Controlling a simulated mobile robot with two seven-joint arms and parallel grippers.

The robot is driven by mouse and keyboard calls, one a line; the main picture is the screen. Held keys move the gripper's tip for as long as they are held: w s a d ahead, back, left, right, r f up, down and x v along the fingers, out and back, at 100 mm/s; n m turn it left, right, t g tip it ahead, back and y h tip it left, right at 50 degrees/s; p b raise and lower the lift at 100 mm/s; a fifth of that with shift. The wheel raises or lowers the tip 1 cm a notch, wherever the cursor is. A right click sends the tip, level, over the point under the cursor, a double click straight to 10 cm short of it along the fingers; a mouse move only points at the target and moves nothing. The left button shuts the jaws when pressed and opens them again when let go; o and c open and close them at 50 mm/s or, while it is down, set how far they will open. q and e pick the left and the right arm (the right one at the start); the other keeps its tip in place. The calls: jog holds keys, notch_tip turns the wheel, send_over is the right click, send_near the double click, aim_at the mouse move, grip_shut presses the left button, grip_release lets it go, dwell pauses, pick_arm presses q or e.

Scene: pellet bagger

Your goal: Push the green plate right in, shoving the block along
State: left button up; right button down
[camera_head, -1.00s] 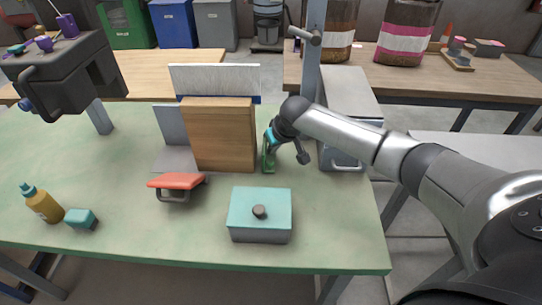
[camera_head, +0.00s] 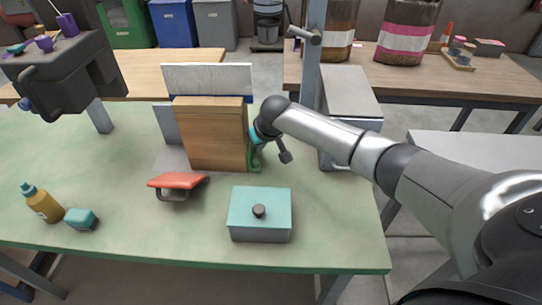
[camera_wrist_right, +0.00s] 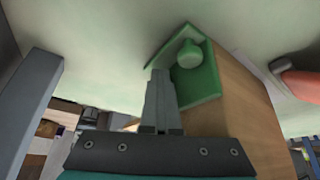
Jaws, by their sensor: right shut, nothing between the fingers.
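The wooden block (camera_head: 210,135) stands upright on the green-topped bench, between a grey upright plate (camera_head: 166,125) at its left and the green plate (camera_head: 255,163) at its right. The green plate is small and mostly hidden by my gripper in the head view. In the right wrist view the green plate (camera_wrist_right: 206,82), with its round green knob, lies against the block's side (camera_wrist_right: 243,125). My right gripper (camera_head: 257,147) is shut and empty, its fingertips (camera_wrist_right: 160,85) close at the plate; whether they touch it I cannot tell.
A red-handled tool (camera_head: 176,182) lies in front of the block. A teal-lidded box (camera_head: 260,215) stands front right. A yellow bottle (camera_head: 42,203) and teal sponge (camera_head: 81,219) are front left. A grey post (camera_head: 311,70) rises behind my right arm.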

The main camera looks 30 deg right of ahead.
aim_at(248, 142)
jog(key=shift+w+a+r, duration=0.1)
jog(key=shift+w+a, duration=0.35)
jog(key=shift+a, duration=0.3)
jog(key=shift+w+a, duration=0.45)
jog(key=shift+a, duration=0.25)
notch_tip(248, 142, up, 8)
jog(key=s+d+p, duration=0.1)
jog(key=d+p, duration=0.1)
jog(key=p, duration=0.8)
jog(key=shift+s+d, duration=0.35)
jog(key=shift+d, duration=0.05)
jog(key=shift+a, duration=0.1)
